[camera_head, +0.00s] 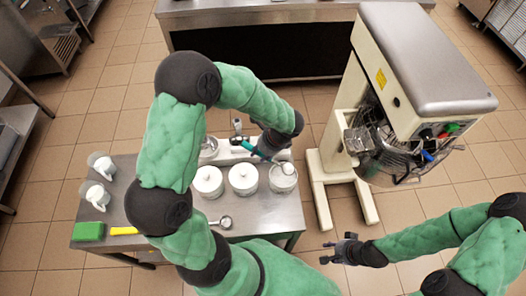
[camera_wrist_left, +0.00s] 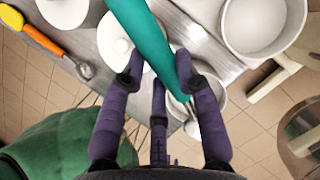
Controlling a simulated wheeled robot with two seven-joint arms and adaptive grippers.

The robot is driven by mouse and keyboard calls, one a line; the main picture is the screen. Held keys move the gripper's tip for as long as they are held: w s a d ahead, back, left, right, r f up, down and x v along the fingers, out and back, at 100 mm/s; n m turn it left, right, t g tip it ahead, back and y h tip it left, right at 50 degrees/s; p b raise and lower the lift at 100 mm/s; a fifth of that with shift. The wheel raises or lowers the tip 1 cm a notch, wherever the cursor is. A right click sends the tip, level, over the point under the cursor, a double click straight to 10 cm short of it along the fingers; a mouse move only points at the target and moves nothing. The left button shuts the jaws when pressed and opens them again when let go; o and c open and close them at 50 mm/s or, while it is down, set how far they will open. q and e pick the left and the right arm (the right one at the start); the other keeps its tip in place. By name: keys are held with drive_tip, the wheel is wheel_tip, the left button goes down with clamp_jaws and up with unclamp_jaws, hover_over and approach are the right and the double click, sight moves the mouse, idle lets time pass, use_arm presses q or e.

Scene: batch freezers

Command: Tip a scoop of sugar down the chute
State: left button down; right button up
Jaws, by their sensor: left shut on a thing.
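My left gripper (camera_head: 262,150) is shut on the teal handle of a scoop (camera_head: 250,148). The scoop tilts down to the right, its head over or in the open white canister (camera_head: 283,187) at the right end of the row. In the left wrist view the teal handle (camera_wrist_left: 150,40) runs between the purple fingers (camera_wrist_left: 163,80); the scoop's contents cannot be made out. A metal chute-like part (camera_head: 358,140) is on the front of the white machine (camera_head: 425,60), right of the table. My right gripper (camera_head: 330,252) is empty, its fingers apart, right of the table.
Two lidded white canisters (camera_head: 208,182) (camera_head: 243,180) stand left of the open one on the steel table (camera_head: 262,222). White mugs (camera_head: 98,195), a green block (camera_head: 88,231) and a yellow-handled tool (camera_head: 122,231) lie further left. Tiled floor is clear between table and machine, except the machine's base (camera_head: 320,190).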

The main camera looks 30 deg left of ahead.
use_arm(q)
drive_tip(key=shift+s+a+r+h+p, duration=0.1)
drive_tip(key=shift+a+h+p, duration=0.3)
drive_tip(key=shift+h+p, duration=0.35)
drive_tip(key=shift+s+a+r+h+p, duration=0.1)
drive_tip(key=shift+a+h+p, duration=0.3)
drive_tip(key=shift+p, duration=0.5)
drive_tip(key=shift+t+h+p, duration=0.25)
drive_tip(key=shift+t+p, duration=0.05)
drive_tip(key=shift+f, duration=0.1)
